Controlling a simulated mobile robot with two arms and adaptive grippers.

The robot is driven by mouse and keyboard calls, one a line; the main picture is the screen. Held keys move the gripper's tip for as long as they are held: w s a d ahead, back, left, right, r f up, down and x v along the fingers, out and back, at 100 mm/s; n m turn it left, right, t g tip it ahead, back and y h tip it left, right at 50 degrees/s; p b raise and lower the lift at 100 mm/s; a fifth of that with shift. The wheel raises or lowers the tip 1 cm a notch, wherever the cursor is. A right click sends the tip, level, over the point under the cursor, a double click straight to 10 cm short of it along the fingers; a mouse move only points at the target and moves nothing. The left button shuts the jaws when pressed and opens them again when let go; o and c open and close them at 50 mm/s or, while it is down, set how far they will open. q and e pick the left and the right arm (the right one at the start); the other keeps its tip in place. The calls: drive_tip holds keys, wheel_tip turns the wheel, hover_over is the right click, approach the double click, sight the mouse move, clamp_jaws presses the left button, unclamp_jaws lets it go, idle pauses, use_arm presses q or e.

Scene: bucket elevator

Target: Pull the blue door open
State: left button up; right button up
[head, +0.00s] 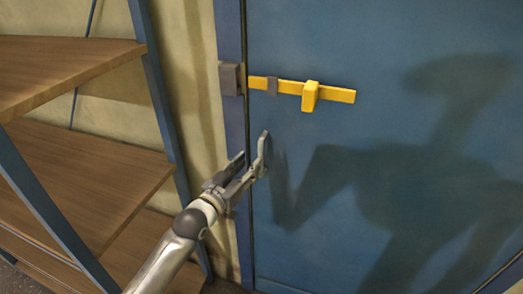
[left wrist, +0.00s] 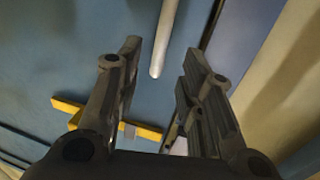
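The blue door (head: 400,130) fills the right of the head view and looks shut against its blue frame (head: 230,40). A yellow bar (head: 335,95) with a yellow knob (head: 310,97) lies across the door and reaches a grey block (head: 230,78) on the frame. My left gripper (head: 251,148) is below the bar at the door's left edge, fingers apart. In the left wrist view, a pale grey rod (left wrist: 165,40) ends between the open fingers. It looks like a door handle; contact cannot be told. My right gripper is not in view.
Wooden shelves (head: 85,185) with blue posts (head: 160,100) stand close on the left beside my left arm. A yellowish wall (head: 195,60) is behind them. A dark shadow falls on the door. The door's face to the right is clear.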

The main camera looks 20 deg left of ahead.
sight(259, 154)
use_arm(q)
drive_tip(key=p+x, duration=0.1)
drive_tip(key=x, duration=0.6)
drive_tip(key=shift+w+f, duration=0.1)
drive_tip(key=shift+w, duration=0.1)
drive_tip(key=shift+c, duration=0.2)
clamp_jaws()
